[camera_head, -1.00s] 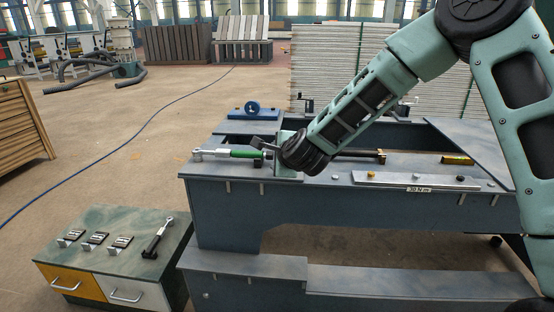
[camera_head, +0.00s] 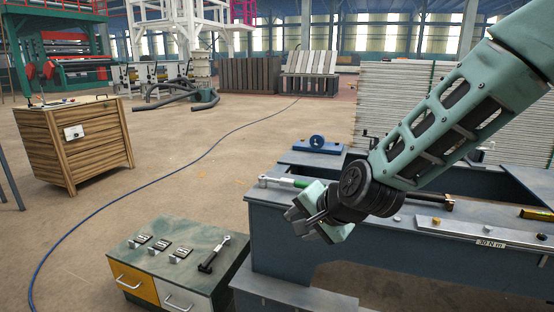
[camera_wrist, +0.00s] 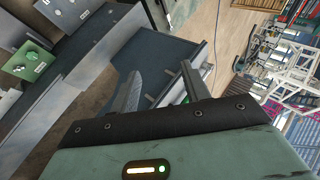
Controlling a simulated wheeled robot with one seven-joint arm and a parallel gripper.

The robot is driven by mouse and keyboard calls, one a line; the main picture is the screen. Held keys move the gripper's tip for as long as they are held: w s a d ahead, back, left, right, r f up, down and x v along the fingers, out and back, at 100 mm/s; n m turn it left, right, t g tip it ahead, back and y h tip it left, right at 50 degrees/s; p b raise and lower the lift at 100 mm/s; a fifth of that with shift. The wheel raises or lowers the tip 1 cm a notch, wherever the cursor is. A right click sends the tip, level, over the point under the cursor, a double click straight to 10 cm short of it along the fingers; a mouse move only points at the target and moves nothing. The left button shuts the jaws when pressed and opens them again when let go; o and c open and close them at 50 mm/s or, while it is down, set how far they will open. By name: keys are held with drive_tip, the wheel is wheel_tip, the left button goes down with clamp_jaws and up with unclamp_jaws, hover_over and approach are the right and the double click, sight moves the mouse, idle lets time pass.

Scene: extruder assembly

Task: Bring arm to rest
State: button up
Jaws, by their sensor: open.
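My gripper (camera_head: 306,215) is in front of the left end of the blue-grey workbench (camera_head: 290,257), above its front edge. In the wrist view its two fingers (camera_wrist: 160,88) stand apart with nothing gripped between them. A green-handled torque wrench (camera_head: 287,182) lies on the bench top, partly hidden behind my gripper and forearm. A metal plate marked 30 N m (camera_head: 468,232) lies at the bench's front right.
A low cabinet (camera_head: 135,256) stands left of the bench with several small parts and a black-handled tool (camera_head: 214,254) on top. A blue bearing block (camera_head: 318,142) sits at the bench's back. A wooden crate (camera_head: 75,145) stands far left. Floor between is clear, crossed by a blue cable (camera_head: 160,180).

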drive_tip(key=s+n+g+h, duration=0.1)
drive_tip(key=s+n+g, duration=0.4)
drive_tip(key=s+n, duration=0.9)
drive_tip(key=s+d+r+n+g+h, duration=0.15)
drive_tip(key=s+d, duration=0.25)
drive_tip(key=s, duration=0.4)
drive_tip(key=s+d+g+h, duration=0.1)
drive_tip(key=s+d+h, duration=0.15)
drive_tip(key=s, duration=0.55)
wheel_tip(320, 180, up, 14)
drive_tip(key=p, duration=1.5)
drive_tip(key=shift+w+d+f, duration=0.2)
drive_tip(key=shift+w+d, duration=0.1)
drive_tip(key=shift+w, duration=0.1)
drive_tip(key=shift+w+a, duration=0.1)
